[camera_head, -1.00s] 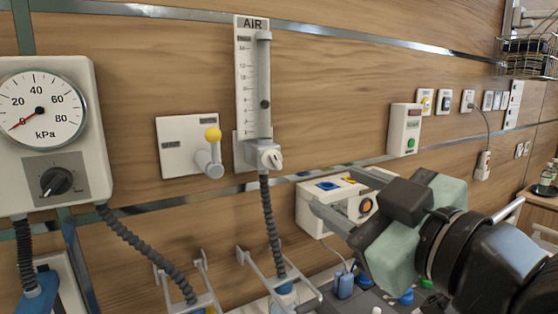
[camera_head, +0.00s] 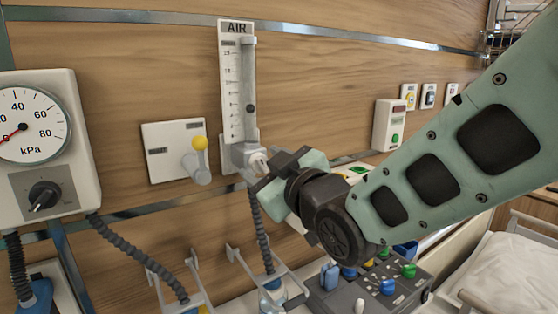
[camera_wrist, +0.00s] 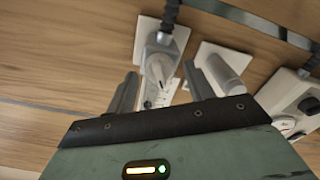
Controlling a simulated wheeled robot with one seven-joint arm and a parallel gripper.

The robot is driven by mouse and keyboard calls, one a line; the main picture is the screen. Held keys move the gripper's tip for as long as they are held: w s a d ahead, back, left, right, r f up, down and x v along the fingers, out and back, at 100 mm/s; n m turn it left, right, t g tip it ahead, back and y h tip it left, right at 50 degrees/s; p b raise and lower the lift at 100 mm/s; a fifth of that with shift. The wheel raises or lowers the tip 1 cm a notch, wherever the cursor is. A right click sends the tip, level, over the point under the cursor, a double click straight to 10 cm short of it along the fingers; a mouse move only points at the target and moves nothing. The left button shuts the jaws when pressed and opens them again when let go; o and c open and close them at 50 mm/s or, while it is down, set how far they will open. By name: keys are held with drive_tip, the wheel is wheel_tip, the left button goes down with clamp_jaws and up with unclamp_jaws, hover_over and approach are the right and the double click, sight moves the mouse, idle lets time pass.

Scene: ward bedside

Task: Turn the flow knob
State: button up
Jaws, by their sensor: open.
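The AIR flowmeter (camera_head: 238,85) stands upright on the wood wall, with a clear tube and a dark float low in it. Its white flow knob (camera_head: 258,161) sticks out at the bottom, partly hidden behind my gripper (camera_head: 266,176). In the wrist view, which is turned over, the knob (camera_wrist: 159,68) shows between the two spread fingers of my open gripper (camera_wrist: 161,72). Gaps show on both sides of the knob. I cannot tell how deep it sits between the fingertips.
A kPa gauge box (camera_head: 50,150) is farther left. A corrugated hose (camera_head: 260,225) hangs below the knob. A control panel (camera_head: 365,285) lies below.

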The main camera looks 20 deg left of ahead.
drive_tip(key=c, duration=1)
drive_tip(key=shift+o, duration=0.2)
drive_tip(key=b, duration=0.1)
drive_tip(key=m+b, duration=0.1)
drive_tip(key=b, duration=0.1)
drive_tip(key=shift+w+f+m, duration=0.15)
drive_tip(key=shift+f+m, duration=0.15)
drive_tip(key=shift+m+b, duration=0.7)
drive_tip(key=shift+b, duration=0.35)
drive_tip(key=shift+r, duration=0.25)
drive_tip(key=o, duration=1)
drive_tip(key=shift+c, duration=0.2)
